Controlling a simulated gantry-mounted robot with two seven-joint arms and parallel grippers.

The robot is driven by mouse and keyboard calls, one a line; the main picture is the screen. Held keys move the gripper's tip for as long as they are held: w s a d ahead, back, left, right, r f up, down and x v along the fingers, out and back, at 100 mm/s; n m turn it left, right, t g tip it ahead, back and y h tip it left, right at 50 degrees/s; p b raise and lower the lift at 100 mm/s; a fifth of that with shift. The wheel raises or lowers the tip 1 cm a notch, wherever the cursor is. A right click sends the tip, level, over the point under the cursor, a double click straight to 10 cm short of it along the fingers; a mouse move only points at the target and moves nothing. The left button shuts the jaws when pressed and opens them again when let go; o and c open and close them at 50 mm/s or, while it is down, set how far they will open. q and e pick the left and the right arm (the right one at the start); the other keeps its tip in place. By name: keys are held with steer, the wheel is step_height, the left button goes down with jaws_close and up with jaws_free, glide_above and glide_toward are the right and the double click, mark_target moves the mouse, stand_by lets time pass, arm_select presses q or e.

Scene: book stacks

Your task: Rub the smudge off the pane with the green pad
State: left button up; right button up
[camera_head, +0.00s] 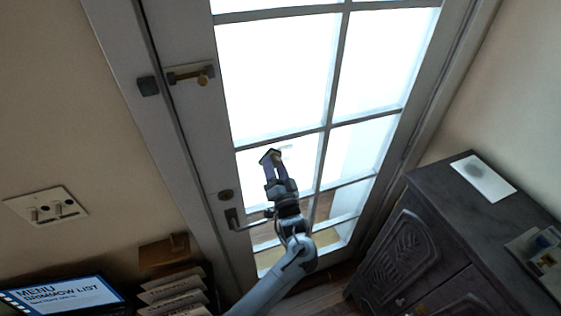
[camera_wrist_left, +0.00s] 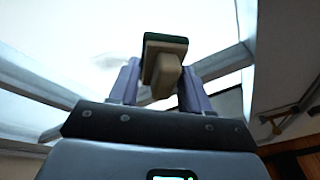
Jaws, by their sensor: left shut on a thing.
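The green pad (camera_wrist_left: 166,43) has a tan grip block. My left gripper (camera_head: 273,168) is shut on that block, and the pad (camera_head: 270,155) sits at its tip, dark in the head view. The pad is in front of a glass pane (camera_head: 303,165) of the door, in the left column above the handle. A faint grey smudge (camera_head: 287,148) shows on the pane just right of the pad. In the left wrist view a faint grey smudge (camera_wrist_left: 118,57) shows left of the pad. I cannot tell whether the pad touches the glass. My right gripper is not in view.
White bars frame the panes. A door handle (camera_head: 233,221) and a latch (camera_head: 190,75) are left of the glass. A dark carved cabinet (camera_head: 408,255) stands at the right, with a white sheet (camera_head: 495,187) bearing a grey patch. A screen (camera_head: 70,296) is at lower left.

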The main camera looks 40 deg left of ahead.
arm_select(q)
steer(key=shift+s+a+r, duration=0.1)
steer(key=shift+s+a, duration=0.1)
